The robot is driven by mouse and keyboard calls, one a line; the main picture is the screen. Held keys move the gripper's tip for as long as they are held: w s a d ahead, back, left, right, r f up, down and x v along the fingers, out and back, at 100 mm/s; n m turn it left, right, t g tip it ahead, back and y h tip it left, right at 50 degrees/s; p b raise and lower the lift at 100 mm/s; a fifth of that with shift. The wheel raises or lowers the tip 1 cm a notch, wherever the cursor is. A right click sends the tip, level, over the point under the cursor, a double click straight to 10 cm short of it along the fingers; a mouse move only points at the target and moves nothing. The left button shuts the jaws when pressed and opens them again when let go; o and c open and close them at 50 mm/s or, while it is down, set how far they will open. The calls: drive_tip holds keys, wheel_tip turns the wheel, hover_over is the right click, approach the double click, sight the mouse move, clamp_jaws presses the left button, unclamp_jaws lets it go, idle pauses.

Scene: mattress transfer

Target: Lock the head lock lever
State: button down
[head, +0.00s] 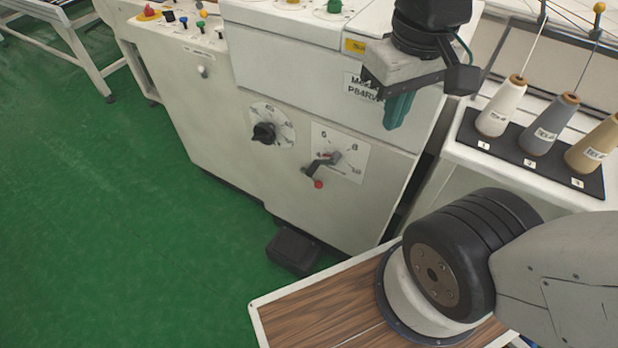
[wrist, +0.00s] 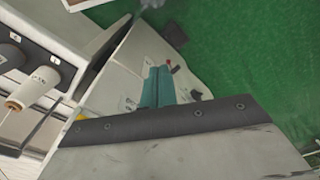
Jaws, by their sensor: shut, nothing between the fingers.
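The red knob also shows in the wrist view (wrist: 168,62), just past the fingers. My gripper (head: 398,112) is shut and empty, with teal fingers pointing down. It hangs above and right of the lever, apart from it in the head view. Its fingers also show in the wrist view (wrist: 157,86).
A black dial (head: 264,132) is left of the lever, and a small pale handle (head: 203,71) is farther left. Several thread cones stand on a black tray (head: 478,148) at right. A black box (head: 292,251) lies at the machine's foot. Green floor (head: 90,200) is clear at left.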

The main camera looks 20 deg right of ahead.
sight(316, 183)
drive_tip(key=w+a+f+n+g+h, duration=0.1)
drive_tip(key=w+a+f+n+h, duration=0.2)
drive_tip(key=w+f, duration=1)
drive_tip(key=w+a+f+n+g+h, duration=0.1)
drive_tip(key=w+a+f+n+h, duration=0.2)
drive_tip(key=w+a+f, duration=0.4)
drive_tip(key=w+f+n, duration=0.1)
drive_tip(key=w+f, duration=0.2)
drive_tip(key=f, duration=0.2)
drive_tip(key=w+f, duration=0.3)
drive_tip(key=f, duration=0.3)
drive_tip(key=shift+n+g, duration=0.4)
drive_tip(key=shift+d, duration=0.1)
drive_tip(key=x, duration=1.4)
drive_tip(key=shift+d, duration=0.15)
